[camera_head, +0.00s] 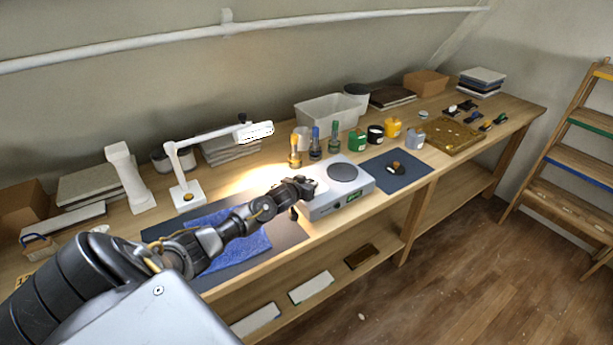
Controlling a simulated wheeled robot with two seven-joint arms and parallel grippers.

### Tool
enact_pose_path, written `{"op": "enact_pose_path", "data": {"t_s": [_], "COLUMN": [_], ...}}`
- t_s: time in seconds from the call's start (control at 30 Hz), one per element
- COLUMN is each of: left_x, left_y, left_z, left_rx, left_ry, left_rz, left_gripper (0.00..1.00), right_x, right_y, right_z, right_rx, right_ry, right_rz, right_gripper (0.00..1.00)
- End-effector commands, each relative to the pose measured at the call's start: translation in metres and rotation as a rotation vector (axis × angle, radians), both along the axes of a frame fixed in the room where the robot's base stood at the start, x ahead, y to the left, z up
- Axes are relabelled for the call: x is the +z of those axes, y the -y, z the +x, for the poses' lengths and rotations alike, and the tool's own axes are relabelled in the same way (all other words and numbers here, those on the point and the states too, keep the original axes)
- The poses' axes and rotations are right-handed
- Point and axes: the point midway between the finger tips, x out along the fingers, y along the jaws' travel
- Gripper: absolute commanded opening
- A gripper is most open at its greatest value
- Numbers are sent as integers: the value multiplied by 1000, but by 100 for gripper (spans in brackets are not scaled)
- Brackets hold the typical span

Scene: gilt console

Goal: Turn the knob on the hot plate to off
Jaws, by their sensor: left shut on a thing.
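The hot plate (325,204) is a white box with a round dark heating disc (342,172) on top and a green display (353,196) on its front face. It stands on the wooden bench near the front edge. My left arm reaches in from the lower left, and my left gripper (306,188) is at the left end of the hot plate. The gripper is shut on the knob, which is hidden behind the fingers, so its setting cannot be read. My right gripper is not in view.
A blue cloth (232,250) on a dark mat lies below my left arm. A white desk lamp (188,192) stands behind it. Several bottles and jars (357,141) stand behind the hot plate. A dark blue mat (408,178) with a small object lies to its right.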

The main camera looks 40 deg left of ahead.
Motion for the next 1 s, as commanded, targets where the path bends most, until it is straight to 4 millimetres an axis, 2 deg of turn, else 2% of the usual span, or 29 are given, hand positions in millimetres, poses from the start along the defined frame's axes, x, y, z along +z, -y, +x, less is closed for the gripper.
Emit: {"op": "enact_pose_path", "data": {"t_s": [0.1, 0.5, 1.0], "left_x": [0, -1, 1], "left_y": [4, 8, 7], "left_z": [1, 5, 5], "left_rx": [108, 406, 537], "left_ry": [1, 0, 3], "left_rz": [-7, -2, 3], "left_gripper": [12, 12, 12], "right_x": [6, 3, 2], "right_y": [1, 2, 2], "right_z": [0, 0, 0], "right_rx": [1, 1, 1], "right_ry": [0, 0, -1], "right_rz": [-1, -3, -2], "right_gripper": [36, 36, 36]}}
